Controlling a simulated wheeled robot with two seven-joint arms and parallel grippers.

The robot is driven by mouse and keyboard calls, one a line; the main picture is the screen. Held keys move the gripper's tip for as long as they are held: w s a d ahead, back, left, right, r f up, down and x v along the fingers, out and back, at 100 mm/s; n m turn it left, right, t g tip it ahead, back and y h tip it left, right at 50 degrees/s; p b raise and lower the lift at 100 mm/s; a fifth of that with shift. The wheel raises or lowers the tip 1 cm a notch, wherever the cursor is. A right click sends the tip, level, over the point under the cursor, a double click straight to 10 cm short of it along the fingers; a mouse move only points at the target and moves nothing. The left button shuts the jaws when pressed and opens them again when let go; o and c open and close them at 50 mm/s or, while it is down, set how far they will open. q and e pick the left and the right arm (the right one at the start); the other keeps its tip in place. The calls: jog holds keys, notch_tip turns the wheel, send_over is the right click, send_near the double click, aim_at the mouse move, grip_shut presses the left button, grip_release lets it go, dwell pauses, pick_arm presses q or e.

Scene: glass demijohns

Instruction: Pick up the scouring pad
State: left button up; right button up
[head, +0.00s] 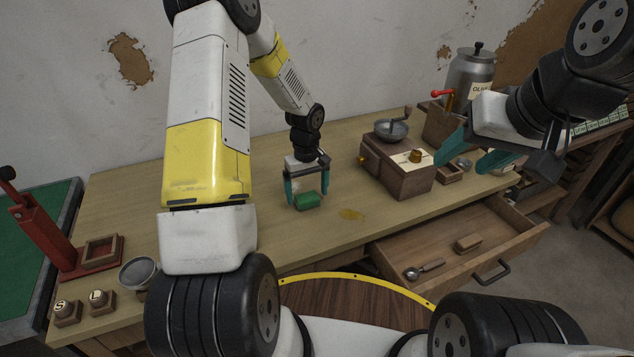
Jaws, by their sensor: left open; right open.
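A small green scouring pad (307,202) lies on the wooden table. My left gripper (308,195) points down at it with its teal fingers open, one on either side of the pad. The fingertips are low, near the table top; I cannot tell whether they touch the pad. My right gripper (463,164) is open and empty at the right, in front of the view of the table's right part.
A wooden coffee grinder (398,172) stands right of the pad. An open drawer (500,240) holds a scoop (424,270) and a wooden block (467,242). A red press (48,232), strainer (138,272) and stamps stand at the left. Bare table surrounds the pad.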

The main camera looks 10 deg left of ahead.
pick_arm(q)
jog(key=shift+f, duration=0.95)
jog(key=shift+c, duration=0.4)
jog(key=c, duration=1.4)
jog(key=shift+o, duration=0.2)
jog(key=shift+r, duration=0.1)
jog(key=shift+r, duration=0.5)
jog(key=r, duration=0.1)
jog(key=s+r, duration=0.1)
jog(key=shift+r, duration=0.3)
jog(key=s, duration=0.5)
jog(key=s+r, duration=0.1)
jog(key=s, duration=0.9)
jog(key=shift+d+r, duration=0.15)
